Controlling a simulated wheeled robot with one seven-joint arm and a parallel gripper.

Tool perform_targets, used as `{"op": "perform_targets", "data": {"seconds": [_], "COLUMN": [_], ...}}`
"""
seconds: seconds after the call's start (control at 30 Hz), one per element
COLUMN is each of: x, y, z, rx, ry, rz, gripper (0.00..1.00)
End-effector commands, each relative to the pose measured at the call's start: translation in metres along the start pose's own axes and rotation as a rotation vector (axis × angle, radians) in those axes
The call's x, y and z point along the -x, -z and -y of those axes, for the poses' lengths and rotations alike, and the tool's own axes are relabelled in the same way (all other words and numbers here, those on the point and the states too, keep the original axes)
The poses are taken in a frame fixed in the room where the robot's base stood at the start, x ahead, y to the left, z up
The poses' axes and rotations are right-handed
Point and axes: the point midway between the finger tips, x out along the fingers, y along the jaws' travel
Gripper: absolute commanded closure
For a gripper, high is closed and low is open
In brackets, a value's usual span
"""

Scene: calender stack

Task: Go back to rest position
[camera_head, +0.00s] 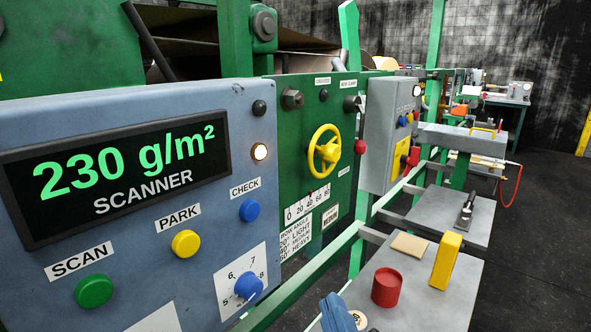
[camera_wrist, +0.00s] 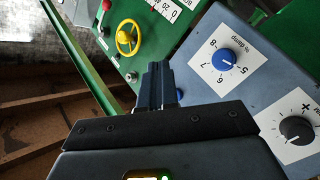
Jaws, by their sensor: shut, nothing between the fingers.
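My gripper (camera_wrist: 157,84) shows in the wrist view with its two dark fingers closed together and nothing between them. The fingers point toward the green panel (camera_wrist: 112,60) with the yellow handwheel (camera_wrist: 127,38). The blue-grey scanner panel (camera_wrist: 205,25) lies to the right of the fingers, with a blue knob (camera_wrist: 224,59) on a white dial. In the head view, the scanner panel (camera_head: 130,250) fills the left and its display reads 230 g/m².
A grey shelf (camera_head: 420,300) at the lower right of the head view holds a red cylinder (camera_head: 387,287), a yellow block (camera_head: 445,260) and a tan pad (camera_head: 409,244). Green rails run along the machine. The dark floor (camera_head: 545,240) at right is clear.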

Motion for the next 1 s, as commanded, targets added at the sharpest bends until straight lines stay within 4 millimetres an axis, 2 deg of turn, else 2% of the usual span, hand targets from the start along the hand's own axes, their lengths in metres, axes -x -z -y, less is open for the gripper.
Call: {"op": "perform_targets", "data": {"seconds": [0.03,0.2,0.3,0.5,0.7,0.9,1.0], "x": [0.014,0.061,0.092,0.159,0.229,0.293,0.316], "y": [-0.021,-0.073,-0.098,-0.136,-0.159,-0.166,-0.165], "z": [0.006,0.018,0.022,0.024,0.016,0.001,-0.006], "rx": [-0.023,-0.131,-0.202,-0.354,-0.514,-0.663,-0.719], "ry": [0.021,0.07,0.089,0.098,0.072,0.013,-0.018], "rz": [0.018,0.053,0.079,0.135,0.198,0.259,0.279], "gripper": [1.0,1.0,1.0,1.0,1.0,1.0,1.0]}}
